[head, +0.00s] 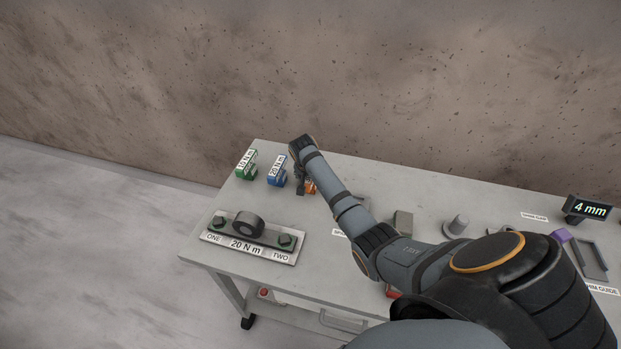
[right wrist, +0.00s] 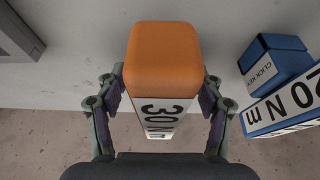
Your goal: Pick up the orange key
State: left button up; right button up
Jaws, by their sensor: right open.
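The orange key (right wrist: 165,58) has an orange block top and a white label reading 30 N m. It stands between the two fingers of my right gripper (right wrist: 161,92) in the right wrist view. The gripper is open, with a finger on each side of the key; I cannot tell whether either finger touches it. In the head view my right gripper (head: 300,181) is at the far left part of the table, and the orange key (head: 310,187) is mostly hidden behind it. My left gripper is not in view.
A blue key (head: 277,171) labelled 20 N m stands close beside the orange one, also in the right wrist view (right wrist: 272,68). A green key (head: 246,166) is farther left. A plate (head: 222,240) with a ring and bolts lies in front. A 4 mm display (head: 587,208) stands at right.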

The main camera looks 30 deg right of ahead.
jog(key=shift+r, duration=0.1)
jog(key=c, duration=0.5)
grip_shut()
notch_tip(320, 180, up, 3)
jog(key=shift+w+f+b, duration=0.15)
jog(key=shift+b, duration=0.65)
jog(key=s+a+r+b, duration=0.1)
jog(key=s+r, duration=0.9)
jog(key=s, duration=0.4)
jog(key=shift+s+r, duration=0.15)
jog(key=shift+s, duration=0.05)
jog(key=shift+w, duration=0.1)
